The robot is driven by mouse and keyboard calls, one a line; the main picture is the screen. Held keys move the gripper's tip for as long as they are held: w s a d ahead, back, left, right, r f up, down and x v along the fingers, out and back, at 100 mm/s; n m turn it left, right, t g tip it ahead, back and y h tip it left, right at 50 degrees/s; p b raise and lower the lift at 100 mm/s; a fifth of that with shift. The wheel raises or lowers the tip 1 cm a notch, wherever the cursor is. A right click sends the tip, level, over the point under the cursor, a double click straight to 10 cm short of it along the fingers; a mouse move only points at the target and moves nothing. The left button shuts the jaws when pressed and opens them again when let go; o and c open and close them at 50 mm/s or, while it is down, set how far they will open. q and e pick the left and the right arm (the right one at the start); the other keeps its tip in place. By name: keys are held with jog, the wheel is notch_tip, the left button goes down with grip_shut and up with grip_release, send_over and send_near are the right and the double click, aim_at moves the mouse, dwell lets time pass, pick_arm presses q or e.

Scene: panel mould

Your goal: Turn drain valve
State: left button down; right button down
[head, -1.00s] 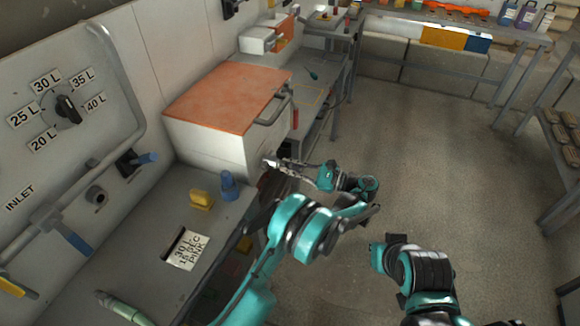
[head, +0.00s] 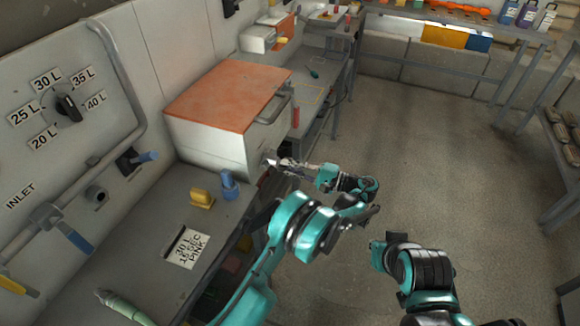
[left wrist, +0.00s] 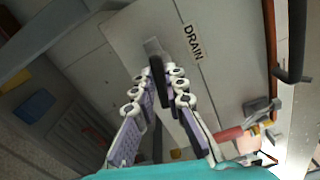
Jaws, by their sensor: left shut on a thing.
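The drain valve shows in the left wrist view as a black lever (left wrist: 157,72) on a grey stub, beside a "DRAIN" label (left wrist: 193,42) on the pale panel. My left gripper (left wrist: 160,82) has its jointed fingers closed on either side of the lever and is shut on it. In the head view my left gripper (head: 274,163) is at the front of the white cabinet (head: 215,148) with the orange top. The lever is too small and covered there to make out.
The grey bench on the left holds a yellow block (head: 202,199), a blue piece (head: 229,186) and a card (head: 186,248). A dial (head: 67,106) and a blue-handled inlet pipe (head: 75,238) are on the wall panel. The floor to the right is clear up to the shelves.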

pick_arm(q)
jog(key=shift+f+n, duration=0.15)
jog(key=shift+n, duration=1.15)
jog(key=c, duration=1.6)
grip_release()
jog(key=shift+o, duration=0.2)
jog(key=v, duration=0.7)
jog(key=shift+d, duration=0.25)
jog(key=shift+s, duration=0.1)
